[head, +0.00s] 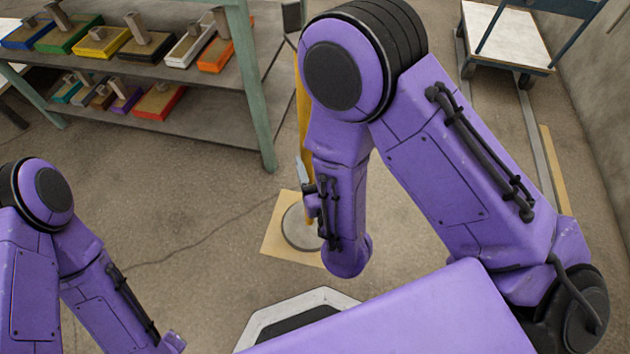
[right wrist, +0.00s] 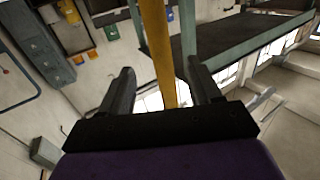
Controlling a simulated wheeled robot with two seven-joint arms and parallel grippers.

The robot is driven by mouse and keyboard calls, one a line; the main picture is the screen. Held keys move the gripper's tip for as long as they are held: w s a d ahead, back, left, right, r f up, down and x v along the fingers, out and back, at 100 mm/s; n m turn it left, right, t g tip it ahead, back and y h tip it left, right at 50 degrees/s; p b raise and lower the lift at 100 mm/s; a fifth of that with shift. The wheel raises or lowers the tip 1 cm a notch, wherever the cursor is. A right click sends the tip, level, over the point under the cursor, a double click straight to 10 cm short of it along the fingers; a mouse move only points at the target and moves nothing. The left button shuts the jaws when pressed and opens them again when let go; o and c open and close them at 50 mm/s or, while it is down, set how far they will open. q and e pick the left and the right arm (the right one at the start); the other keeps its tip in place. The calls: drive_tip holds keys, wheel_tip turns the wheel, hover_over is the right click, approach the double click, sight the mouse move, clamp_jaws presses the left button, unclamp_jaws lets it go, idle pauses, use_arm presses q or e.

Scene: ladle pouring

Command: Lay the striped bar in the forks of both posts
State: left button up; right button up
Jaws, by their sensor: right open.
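A yellow post (head: 304,115) stands on a round grey base (head: 298,228) over a tan square on the floor. My right arm hides part of it, and I cannot see a fork. In the right wrist view a yellow upright (right wrist: 160,50) appears between the spread fingers of my right gripper (right wrist: 159,70). The gripper is open; whether the upright is truly between the fingers or beyond them I cannot tell. My left gripper is outside the head view, below its bottom edge. The striped bar and a second post are not visible in either view.
A green-framed shelf (head: 200,102) with coloured trays (head: 103,42) stands at the back left. A cart with a white top (head: 505,35) is at the back right, near the wall. The floor left of the post is otherwise clear.

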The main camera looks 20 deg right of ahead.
sight(304, 128)
drive_tip(key=w, duration=0.7)
drive_tip(key=w+b, duration=0.1)
drive_tip(key=w, duration=0.2)
drive_tip(key=shift+w+d+r, duration=0.15)
drive_tip(key=shift+w+d, duration=0.15)
drive_tip(key=shift+d, duration=0.1)
clamp_jaws()
idle(0.8)
